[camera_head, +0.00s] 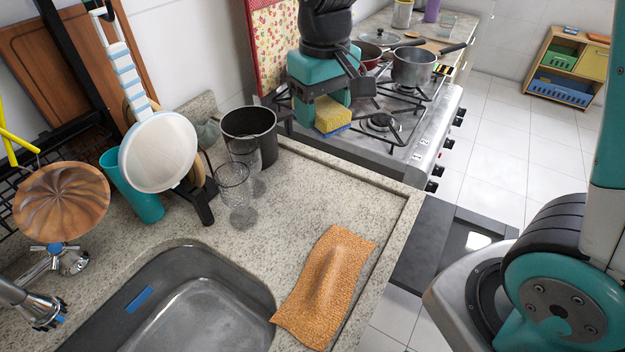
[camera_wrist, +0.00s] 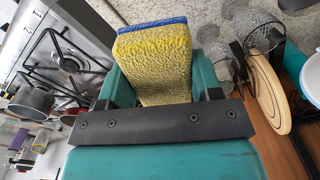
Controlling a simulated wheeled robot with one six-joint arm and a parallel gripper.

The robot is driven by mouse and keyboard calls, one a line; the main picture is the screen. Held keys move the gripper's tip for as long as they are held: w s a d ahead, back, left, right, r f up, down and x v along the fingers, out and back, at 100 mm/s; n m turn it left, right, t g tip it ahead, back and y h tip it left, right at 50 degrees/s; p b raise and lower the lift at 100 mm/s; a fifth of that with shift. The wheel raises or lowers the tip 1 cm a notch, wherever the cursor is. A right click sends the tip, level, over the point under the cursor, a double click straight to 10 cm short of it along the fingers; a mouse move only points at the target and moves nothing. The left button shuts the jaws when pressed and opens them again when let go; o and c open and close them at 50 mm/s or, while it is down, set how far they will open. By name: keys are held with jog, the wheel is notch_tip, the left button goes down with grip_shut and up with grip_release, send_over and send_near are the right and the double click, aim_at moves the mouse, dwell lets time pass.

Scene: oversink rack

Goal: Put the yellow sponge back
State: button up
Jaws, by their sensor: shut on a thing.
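The yellow sponge (camera_head: 331,115) has a blue scouring side. My gripper (camera_head: 322,104) is shut on it and holds it near the stove's left side, beyond the far end of the stone counter. In the wrist view the sponge (camera_wrist: 155,55) sticks out between the two teal fingers, with its blue side along the far edge. A black pot (camera_head: 250,132) stands on the counter to the left of my gripper. The steel sink (camera_head: 200,315) is at the front, with a small blue piece (camera_head: 139,299) at its left side.
An orange cloth (camera_head: 325,285) is draped over the counter beside the sink. Clear glasses (camera_head: 233,185) stand near the black pot. A rack at the left holds a white pan (camera_head: 158,152) and boards. The stove (camera_head: 400,135) carries pots at its back.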

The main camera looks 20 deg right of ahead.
aim_at(320, 199)
notch_tip(320, 199, down, 19)
jog(key=shift+f+p, duration=0.1)
jog(key=shift+p, duration=0.3)
jog(key=shift+f, duration=0.1)
jog(key=o, duration=0.8)
